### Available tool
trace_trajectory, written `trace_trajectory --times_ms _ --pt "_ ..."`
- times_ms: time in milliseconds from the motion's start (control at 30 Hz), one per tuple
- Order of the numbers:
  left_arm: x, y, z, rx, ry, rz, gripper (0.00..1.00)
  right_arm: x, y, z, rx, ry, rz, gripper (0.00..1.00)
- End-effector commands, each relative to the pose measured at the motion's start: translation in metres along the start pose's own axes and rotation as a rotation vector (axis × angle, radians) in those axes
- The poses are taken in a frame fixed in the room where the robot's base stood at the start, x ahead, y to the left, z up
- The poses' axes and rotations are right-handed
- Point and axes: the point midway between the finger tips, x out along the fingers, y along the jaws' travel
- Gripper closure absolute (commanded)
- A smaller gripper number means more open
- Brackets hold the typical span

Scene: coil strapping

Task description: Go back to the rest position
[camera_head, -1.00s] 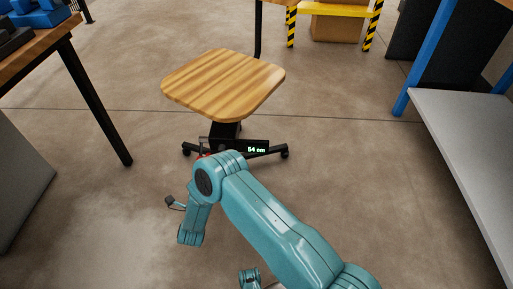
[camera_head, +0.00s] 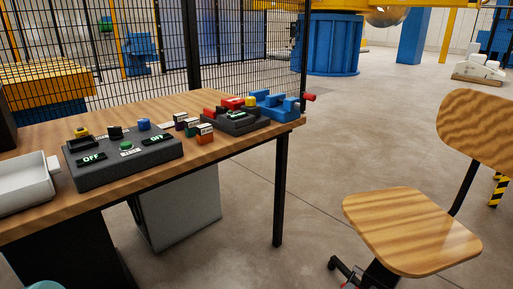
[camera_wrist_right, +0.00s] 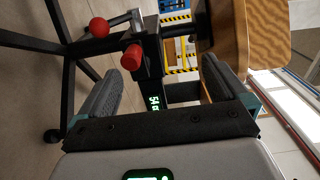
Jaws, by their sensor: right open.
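The wooden chair with seat (camera_head: 410,230) and backrest (camera_head: 485,125) stands at the right of the head view. In the right wrist view, which is turned sideways, its seat (camera_wrist_right: 265,35) is at the upper right. My right gripper (camera_wrist_right: 161,68) is open, its dark fingers spread wide. Nothing is clamped between them. Beyond the gap show the chair's black post, a green display (camera_wrist_right: 154,105), a red knob (camera_wrist_right: 132,57) and a red ball knob (camera_wrist_right: 98,27). My left gripper is not in view; a small teal bit of my body shows at the head view's bottom left.
A wooden workbench (camera_head: 230,145) fills the left. It bears a control box (camera_head: 120,158), a grey tray (camera_head: 22,186) and a second device (camera_head: 235,120). A grey cabinet (camera_head: 180,210) is under it. Mesh fencing stands behind. The floor between bench and chair is clear.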

Motion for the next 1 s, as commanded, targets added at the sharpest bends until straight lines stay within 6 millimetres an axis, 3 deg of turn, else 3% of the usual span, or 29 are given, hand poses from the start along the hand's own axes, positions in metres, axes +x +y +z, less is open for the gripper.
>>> trace_trajectory --times_ms 33,67,167,267,367,467,567,600,700,800,833,900,1000 --pt "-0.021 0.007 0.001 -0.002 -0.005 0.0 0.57 0.0 -0.021 0.0 -0.001 0.0 0.001 0.0" --pt "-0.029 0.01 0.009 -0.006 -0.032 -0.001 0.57 -0.001 -0.018 -0.011 0.021 0.034 0.065 0.0" --pt "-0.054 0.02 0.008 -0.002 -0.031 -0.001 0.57 -0.014 -0.009 -0.049 0.123 0.184 0.277 0.0" --pt "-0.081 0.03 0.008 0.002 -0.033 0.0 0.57 -0.042 -0.003 -0.09 0.253 0.383 0.471 0.0" --pt "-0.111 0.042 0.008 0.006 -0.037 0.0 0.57 -0.088 -0.008 -0.129 0.419 0.65 0.641 0.0" --pt "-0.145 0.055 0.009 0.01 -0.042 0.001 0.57 -0.151 -0.027 -0.162 0.628 1.0 0.761 0.0" --pt "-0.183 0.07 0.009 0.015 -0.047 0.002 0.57 -0.224 -0.065 -0.178 0.881 1.437 0.786 0.0" --pt "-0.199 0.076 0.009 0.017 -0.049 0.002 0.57 -0.253 -0.085 -0.177 0.992 1.629 0.757 0.0" --pt "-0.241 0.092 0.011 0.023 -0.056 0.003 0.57 -0.311 -0.144 -0.161 1.293 2.142 0.55 0.0" --pt "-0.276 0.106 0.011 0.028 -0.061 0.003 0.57 -0.337 -0.198 -0.135 1.584 2.587 0.167 0.0" --pt "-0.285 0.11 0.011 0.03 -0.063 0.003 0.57 -0.339 -0.211 -0.128 -1.639 -2.655 -0.029 0.0" --pt "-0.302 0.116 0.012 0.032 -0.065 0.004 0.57 -0.334 -0.235 -0.117 -1.529 -2.411 0.25 0.0" --pt "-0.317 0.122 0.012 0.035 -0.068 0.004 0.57 -0.322 -0.256 -0.111 -1.416 -2.137 0.497 0.0"
